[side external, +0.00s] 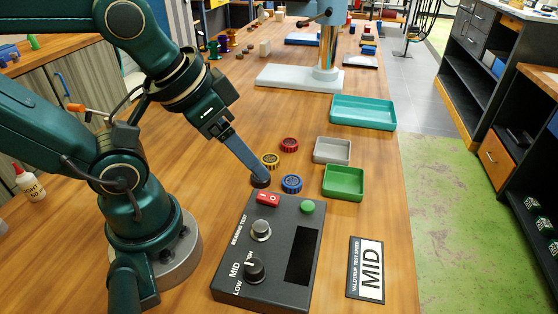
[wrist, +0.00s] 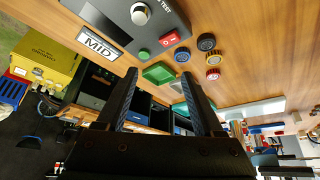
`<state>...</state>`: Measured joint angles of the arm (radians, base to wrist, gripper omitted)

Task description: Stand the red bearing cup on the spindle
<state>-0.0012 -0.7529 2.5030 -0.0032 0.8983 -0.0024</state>
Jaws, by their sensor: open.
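The red bearing cup (side external: 289,145) lies on the wooden table, the farthest back of the loose cups. It also shows in the wrist view (wrist: 213,74), right of my fingers. My gripper (side external: 264,178) points down with its tips in line with the black cup (side external: 260,181); its exact height is unclear. In the wrist view my gripper (wrist: 159,76) has its two fingers wide apart with nothing between them. A silver round post (side external: 261,230), which looks like the spindle, stands bare on the dark test box (side external: 232,275). It also shows in the wrist view (wrist: 141,13).
The yellow cup (side external: 270,160) and blue cup (side external: 292,183) lie close to the red one. A grey tray (side external: 331,150), a green tray (side external: 344,183) and a teal tray (side external: 362,112) stand to the right. A MID sign (side external: 367,269) lies beside the box.

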